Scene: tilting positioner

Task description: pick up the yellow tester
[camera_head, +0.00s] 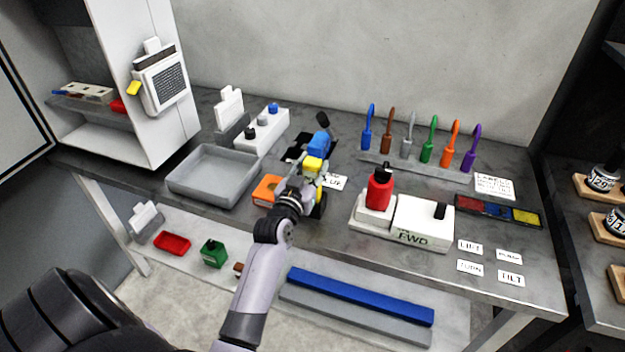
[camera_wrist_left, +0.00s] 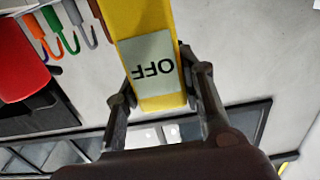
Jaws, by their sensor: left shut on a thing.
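The yellow tester (camera_head: 314,163) is in my left gripper (camera_head: 312,180), held up over the middle of the workbench. In the left wrist view the tester (camera_wrist_left: 148,20) fills the top middle, between the two dark fingers of the left gripper (camera_wrist_left: 155,85). A grey-green panel on it reads OFF, upside down in that view. The gripper is shut on the tester. In the head view the gripper and wrist hide the tester's lower part. My right gripper is not in view.
A blue item (camera_head: 320,143) shows just behind the tester. An orange box (camera_head: 267,190) lies left of the gripper, near a grey tray (camera_head: 213,176). A red-and-white unit (camera_head: 378,195) stands to the right. Several coloured hooked tools (camera_head: 430,137) stand in a rack behind.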

